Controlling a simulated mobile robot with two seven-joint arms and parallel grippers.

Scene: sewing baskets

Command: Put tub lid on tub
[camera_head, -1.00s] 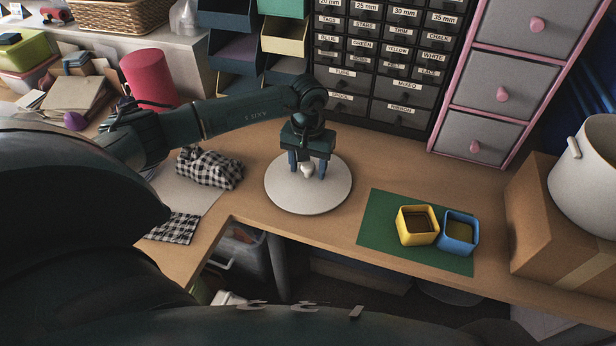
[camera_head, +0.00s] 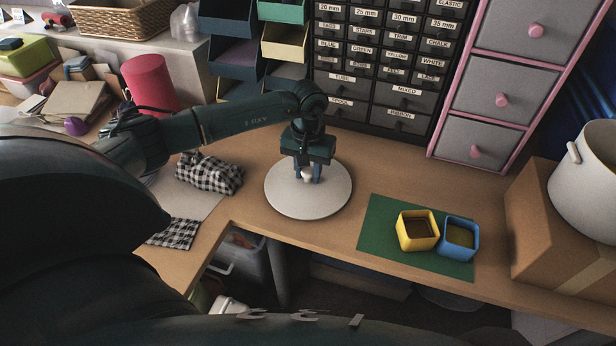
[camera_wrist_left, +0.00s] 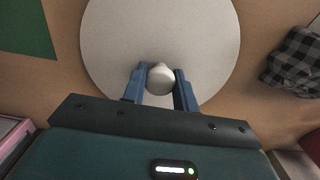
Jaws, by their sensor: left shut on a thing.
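The tub lid (camera_head: 285,200) is a flat, pale round disc with a small white knob (camera_head: 308,174) in its middle. It lies on the wooden desk below the drawers. My left gripper (camera_head: 307,175) points down over the lid, its blue fingers shut on the knob. The wrist view shows the knob (camera_wrist_left: 160,78) between the fingertips and the lid (camera_wrist_left: 110,45) under them. The tub (camera_head: 590,185) is white with a side handle. It stands upright on a cardboard box at the right edge, partly cut off by the frame. My right gripper is not in view.
The cardboard box (camera_head: 545,235) stands at the desk's right end. A green mat (camera_head: 380,235) with a yellow cup (camera_head: 404,240) and a blue cup (camera_head: 474,243) lies between lid and box. Checked cloth (camera_head: 208,172) lies left of the lid. Drawer units (camera_head: 400,122) stand behind.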

